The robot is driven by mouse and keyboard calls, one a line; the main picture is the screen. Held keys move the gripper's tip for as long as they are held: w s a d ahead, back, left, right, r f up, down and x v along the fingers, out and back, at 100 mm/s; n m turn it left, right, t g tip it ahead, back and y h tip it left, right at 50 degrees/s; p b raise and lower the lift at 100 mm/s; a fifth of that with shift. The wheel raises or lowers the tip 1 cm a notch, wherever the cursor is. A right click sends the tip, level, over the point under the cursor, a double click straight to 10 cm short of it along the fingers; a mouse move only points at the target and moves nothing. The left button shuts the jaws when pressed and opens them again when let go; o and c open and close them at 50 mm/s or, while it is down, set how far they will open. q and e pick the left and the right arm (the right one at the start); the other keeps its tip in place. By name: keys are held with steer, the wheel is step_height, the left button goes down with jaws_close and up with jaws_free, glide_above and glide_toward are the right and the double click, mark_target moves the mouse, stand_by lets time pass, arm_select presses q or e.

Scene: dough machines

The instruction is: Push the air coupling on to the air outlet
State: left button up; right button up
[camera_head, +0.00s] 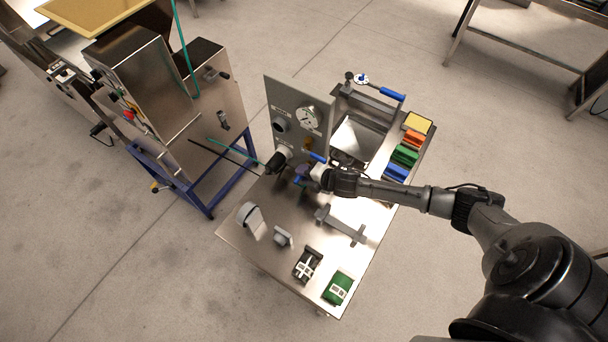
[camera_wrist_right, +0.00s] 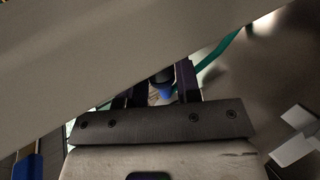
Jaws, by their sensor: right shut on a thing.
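My right gripper (camera_head: 302,172) is low beside the upright grey panel (camera_head: 284,98) on the steel table. In the right wrist view its two dark fingers (camera_wrist_right: 160,88) are shut on the air coupling (camera_wrist_right: 164,91), a dark and blue piece between them. A green hose (camera_wrist_right: 222,50) shows beside the fingers. In the head view the coupling is mostly hidden by the gripper. The air outlet cannot be made out; the panel edge fills the upper part of the wrist view. Whether coupling and outlet touch cannot be told. My left gripper is not in view.
The panel carries a round gauge (camera_head: 309,117); a black cylindrical part (camera_head: 280,157) is near its foot. A steel machine (camera_head: 165,90) on a blue frame stands left. Coloured blocks (camera_head: 404,156) lie on the table's right side. Grey fixtures and a green box (camera_head: 338,288) stand at the front.

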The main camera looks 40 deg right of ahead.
steer(key=shift+w+d, duration=0.15)
steer(key=shift+d, duration=0.5)
steer(key=shift+d+f, duration=0.1)
steer(key=shift+d, duration=0.05)
steer(key=o, duration=0.8)
steer(key=shift+w+d, duration=0.1)
steer(key=shift+d, duration=0.05)
steer(key=shift+o, duration=1.1)
steer(key=shift+a, duration=0.2)
steer(key=shift+o, duration=1.1)
steer(key=shift+s+r, duration=0.2)
